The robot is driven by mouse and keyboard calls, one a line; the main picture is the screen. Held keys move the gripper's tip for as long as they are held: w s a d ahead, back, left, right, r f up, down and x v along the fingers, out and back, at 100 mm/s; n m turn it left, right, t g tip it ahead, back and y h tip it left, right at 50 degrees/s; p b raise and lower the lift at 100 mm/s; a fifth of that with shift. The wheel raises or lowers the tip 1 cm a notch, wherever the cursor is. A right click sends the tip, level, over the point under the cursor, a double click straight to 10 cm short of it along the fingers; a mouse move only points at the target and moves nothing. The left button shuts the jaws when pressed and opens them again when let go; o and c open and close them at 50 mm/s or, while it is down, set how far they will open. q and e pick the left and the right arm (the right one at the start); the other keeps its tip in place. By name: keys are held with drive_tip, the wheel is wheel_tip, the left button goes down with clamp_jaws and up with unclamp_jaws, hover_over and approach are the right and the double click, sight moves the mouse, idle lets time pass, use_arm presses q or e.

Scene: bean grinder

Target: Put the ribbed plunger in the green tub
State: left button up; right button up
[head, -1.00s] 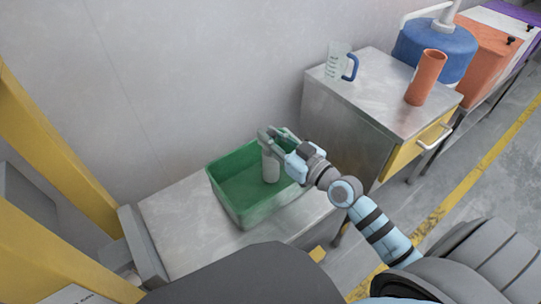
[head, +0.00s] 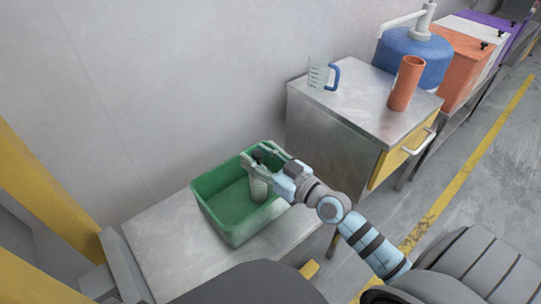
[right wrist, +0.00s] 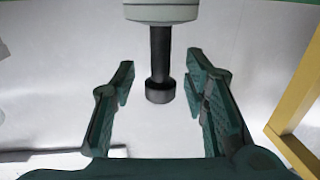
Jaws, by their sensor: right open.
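The plunger (head: 258,188), a pale grey-green cylinder with a dark stem, is inside the green tub (head: 237,236), near its right side. In the right wrist view the pale body (right wrist: 160,12) is at the top, with the dark stem and knob (right wrist: 160,92) pointing toward the gripper. Ribs are too small to make out. My right gripper (head: 257,155) is over the tub, open, with its fingers on either side of the stem end. In the right wrist view its fingers (right wrist: 160,98) stand apart, with gaps to the knob. My left gripper is out of view.
The tub stands on a low metal bench (head: 160,243) against the wall. A higher metal cabinet (head: 350,105) to the right carries a clear jug with a blue handle (head: 320,74) and an orange cylinder (head: 405,84). A blue round container (head: 415,58) stands behind. Bare bench shows left of the tub.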

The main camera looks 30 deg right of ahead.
drive_tip(key=v, duration=1.1)
drive_tip(key=shift+s, duration=0.25)
drive_tip(key=shift+d, duration=0.15)
